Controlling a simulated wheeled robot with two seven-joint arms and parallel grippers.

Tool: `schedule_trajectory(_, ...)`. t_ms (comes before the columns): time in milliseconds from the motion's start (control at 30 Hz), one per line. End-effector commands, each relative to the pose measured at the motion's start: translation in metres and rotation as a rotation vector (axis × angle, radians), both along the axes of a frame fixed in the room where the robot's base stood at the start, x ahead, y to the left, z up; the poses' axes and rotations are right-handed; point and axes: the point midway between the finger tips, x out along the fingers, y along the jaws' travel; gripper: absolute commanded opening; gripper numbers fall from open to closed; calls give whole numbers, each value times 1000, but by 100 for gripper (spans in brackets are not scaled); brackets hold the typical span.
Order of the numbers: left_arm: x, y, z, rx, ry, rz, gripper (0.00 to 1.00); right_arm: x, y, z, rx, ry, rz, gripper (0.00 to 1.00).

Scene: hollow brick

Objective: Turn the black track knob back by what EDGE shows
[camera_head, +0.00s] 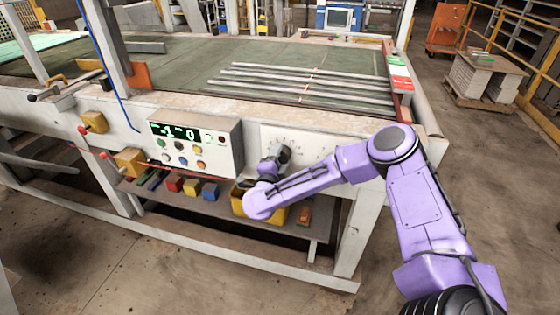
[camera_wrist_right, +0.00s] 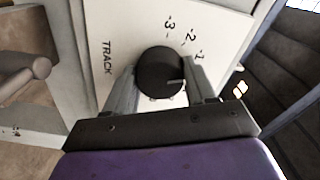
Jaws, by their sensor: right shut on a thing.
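The black track knob (camera_wrist_right: 158,70) sits on a white dial plate (camera_wrist_right: 112,22) marked TRACK, with -3, -2 and -1 printed around it. A pale mark on the knob's face points right, toward the right finger, below the -1; any numbers there are hidden. My right gripper (camera_wrist_right: 162,88) is shut on the knob, one finger on each side. In the head view, my right gripper (camera_head: 275,158) is at the dial plate (camera_head: 318,145) and mostly covers the knob. The display (camera_head: 174,132) shows green figures that look like -1 and 0; its labels are too small to read. My left gripper is out of view.
The control box (camera_head: 226,150) with several coloured buttons stands left of the dial plate. Below is a shelf (camera_head: 160,200) with coloured blocks and a yellow bin (camera_head: 240,205). Several metal strips (camera_head: 300,88) lie on the green table top (camera_head: 180,70). Floor in front is clear.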

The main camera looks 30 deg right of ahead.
Motion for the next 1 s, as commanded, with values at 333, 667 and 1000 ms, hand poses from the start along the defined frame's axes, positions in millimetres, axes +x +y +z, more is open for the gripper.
schedule_trajectory(333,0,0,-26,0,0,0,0,0,0,-4,151,-175,1,25)
schedule_trajectory(667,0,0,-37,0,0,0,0,0,1,-2,234,-271,0,25)
schedule_trajectory(1000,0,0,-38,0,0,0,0,-1,1,-1,247,-285,1,25)
